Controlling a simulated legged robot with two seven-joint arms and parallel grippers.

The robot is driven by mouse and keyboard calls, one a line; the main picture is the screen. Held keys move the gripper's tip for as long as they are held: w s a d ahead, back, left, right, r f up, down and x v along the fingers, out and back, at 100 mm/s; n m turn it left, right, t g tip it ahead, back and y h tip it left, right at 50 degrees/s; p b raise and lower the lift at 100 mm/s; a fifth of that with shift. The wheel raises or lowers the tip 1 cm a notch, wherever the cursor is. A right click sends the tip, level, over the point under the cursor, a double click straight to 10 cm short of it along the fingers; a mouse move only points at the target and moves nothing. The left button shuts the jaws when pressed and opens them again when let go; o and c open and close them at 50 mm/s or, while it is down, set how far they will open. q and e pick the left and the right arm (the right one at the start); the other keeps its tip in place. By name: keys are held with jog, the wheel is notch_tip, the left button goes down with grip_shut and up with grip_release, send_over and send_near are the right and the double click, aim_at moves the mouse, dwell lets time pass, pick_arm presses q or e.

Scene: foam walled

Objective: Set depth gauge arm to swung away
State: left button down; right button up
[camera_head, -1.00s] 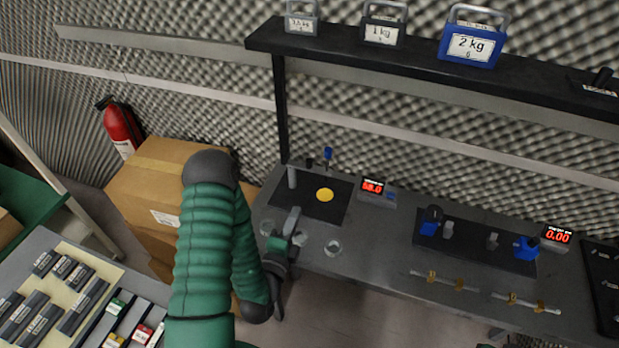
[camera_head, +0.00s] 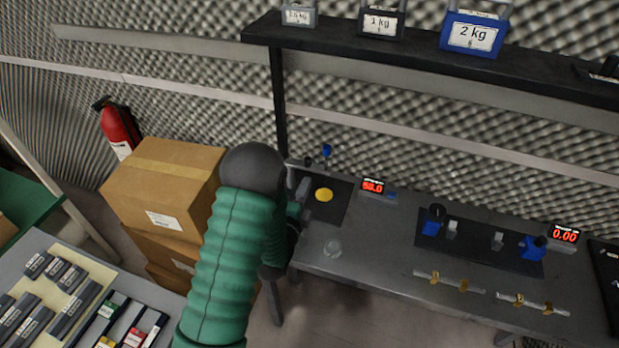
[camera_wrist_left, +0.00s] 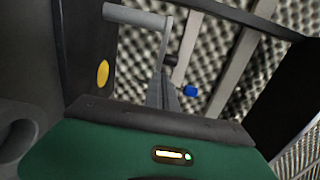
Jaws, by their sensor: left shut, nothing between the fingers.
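The depth gauge stands on a black mat (camera_head: 338,208) at the bench's left end. A blue knob (camera_head: 327,151) and a small dark knob beside it rise at the mat's back. A yellow disc (camera_head: 324,195) lies on the mat. In the left wrist view I see the disc (camera_wrist_left: 102,74), a grey post (camera_wrist_left: 135,16) and the blue knob (camera_wrist_left: 190,90). My left gripper (camera_head: 302,190) is shut and empty over the mat's left side, near the post. My arm hides the post's base in the head view. I cannot tell the gauge arm's exact angle or contact.
A red display (camera_head: 373,186) stands right of the mat. A shelf (camera_head: 400,58) with weights runs above. Cardboard boxes (camera_head: 165,190) stand left of the bench. A second fixture (camera_head: 478,245) is further right.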

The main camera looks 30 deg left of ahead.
aim_at(313, 170)
pick_arm(q)
jog(key=x, duration=0.4)
jog(key=shift+s+a+f, duration=0.1)
jog(key=shift+a, duration=0.1)
jog(key=shift+d, duration=0.1)
jog(key=shift+d, duration=0.1)
jog(key=shift+y, duration=0.3)
